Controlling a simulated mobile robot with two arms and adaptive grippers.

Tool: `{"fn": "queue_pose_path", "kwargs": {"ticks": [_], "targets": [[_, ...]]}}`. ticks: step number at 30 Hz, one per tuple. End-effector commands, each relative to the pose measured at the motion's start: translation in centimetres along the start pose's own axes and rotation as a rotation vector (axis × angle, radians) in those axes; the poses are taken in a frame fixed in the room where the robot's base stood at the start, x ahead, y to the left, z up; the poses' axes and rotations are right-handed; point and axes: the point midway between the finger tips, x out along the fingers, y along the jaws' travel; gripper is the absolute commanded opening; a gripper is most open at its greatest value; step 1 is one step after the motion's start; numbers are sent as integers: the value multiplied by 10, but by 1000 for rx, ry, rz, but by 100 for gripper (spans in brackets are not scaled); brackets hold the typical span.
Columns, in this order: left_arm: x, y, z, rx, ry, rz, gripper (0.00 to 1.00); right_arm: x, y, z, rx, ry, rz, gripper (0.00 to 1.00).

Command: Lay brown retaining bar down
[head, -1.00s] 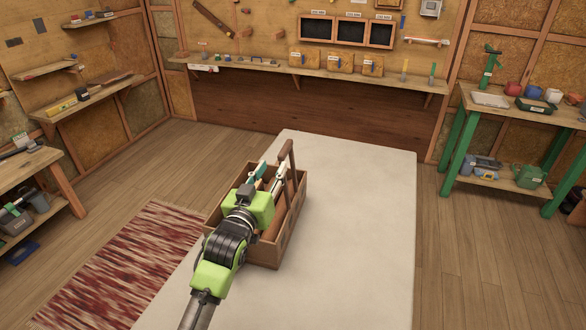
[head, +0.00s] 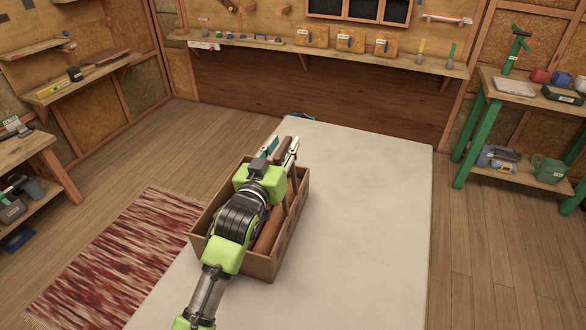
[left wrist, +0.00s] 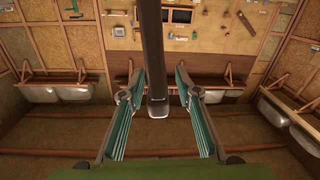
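The brown retaining bar (head: 282,153) shows at the far end of a wooden box (head: 275,265), partly hidden by my left gripper (head: 281,147). In the left wrist view the bar (left wrist: 155,60) is a dark upright strip between the two fingers of the left gripper (left wrist: 159,78). The fingers stand apart on either side of it, with gaps visible near their bases. I cannot tell whether a fingertip touches it. My left arm reaches over the box and hides much of its inside. My right gripper is not in view.
The box stands on a pale flat surface (head: 370,230) with free room to the right. A red patterned rug (head: 120,250) lies to the left. A wall shelf (head: 340,52) runs behind, and a green-legged bench (head: 475,125) stands at the right.

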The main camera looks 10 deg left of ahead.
Motion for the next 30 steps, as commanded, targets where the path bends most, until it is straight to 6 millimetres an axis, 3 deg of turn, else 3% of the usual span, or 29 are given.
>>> {"fn": "queue_pose_path", "kwargs": {"ticks": [6,10,19,30], "targets": [[0,0,0,0,0,0,31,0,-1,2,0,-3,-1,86],[0,0,0,0,0,0,0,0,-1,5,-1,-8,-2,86],[0,-2,0,-10,-1,0,0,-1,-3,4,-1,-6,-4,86],[0,-20,1,-97,-1,0,0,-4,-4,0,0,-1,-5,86]]}}
